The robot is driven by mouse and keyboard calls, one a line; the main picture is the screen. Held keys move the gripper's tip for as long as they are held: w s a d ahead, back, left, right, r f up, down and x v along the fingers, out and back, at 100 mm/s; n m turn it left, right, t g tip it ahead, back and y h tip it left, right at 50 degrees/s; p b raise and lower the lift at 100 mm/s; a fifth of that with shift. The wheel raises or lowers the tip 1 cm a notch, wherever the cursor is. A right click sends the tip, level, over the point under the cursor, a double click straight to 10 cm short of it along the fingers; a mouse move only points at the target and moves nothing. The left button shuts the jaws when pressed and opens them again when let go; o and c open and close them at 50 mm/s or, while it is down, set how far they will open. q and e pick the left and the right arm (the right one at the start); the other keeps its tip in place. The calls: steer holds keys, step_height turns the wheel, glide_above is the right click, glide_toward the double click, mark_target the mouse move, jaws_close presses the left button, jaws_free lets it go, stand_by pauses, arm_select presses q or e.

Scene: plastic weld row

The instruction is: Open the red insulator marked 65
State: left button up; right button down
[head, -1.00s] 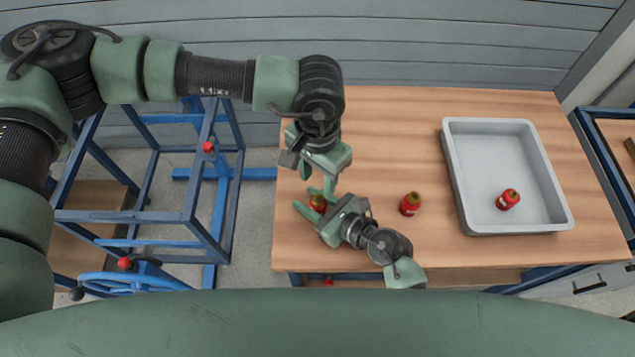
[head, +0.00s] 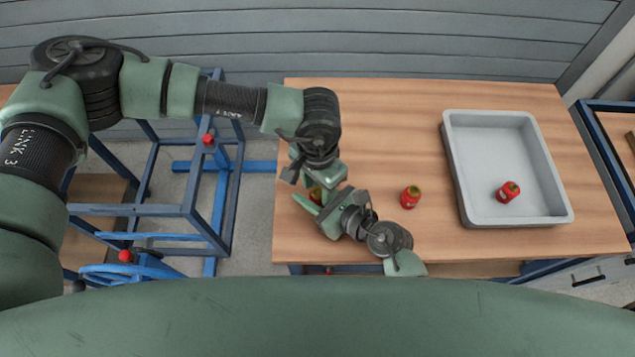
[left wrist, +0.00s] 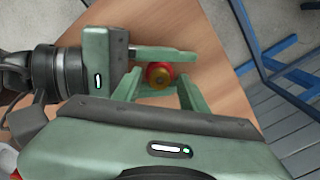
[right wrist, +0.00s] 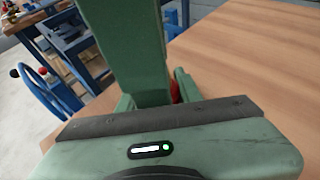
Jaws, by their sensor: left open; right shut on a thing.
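A red insulator with a yellow-brown cap (head: 316,194) stands near the table's left edge, mostly hidden by my grippers in the head view. My right gripper (head: 317,203) is shut on it from the side. My left gripper (head: 318,184) is directly above it, pointing down, open. In the left wrist view the round cap (left wrist: 159,75) shows between the left fingers, apart from them. The right wrist view shows only a sliver of red (right wrist: 176,91) behind green fingers. I cannot read a number on this insulator.
Another red insulator (head: 410,197) stands on the wooden table (head: 380,115) to the right. A third red insulator (head: 508,192) lies in the grey tray (head: 458,195). A blue frame (head: 190,212) stands left of the table. The table's back is clear.

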arm_select(q)
jaws_close()
steer(key=shift+n, duration=1.7)
steer(key=shift+o, duration=0.3)
jaws_free()
steer(key=shift+r, duration=0.1)
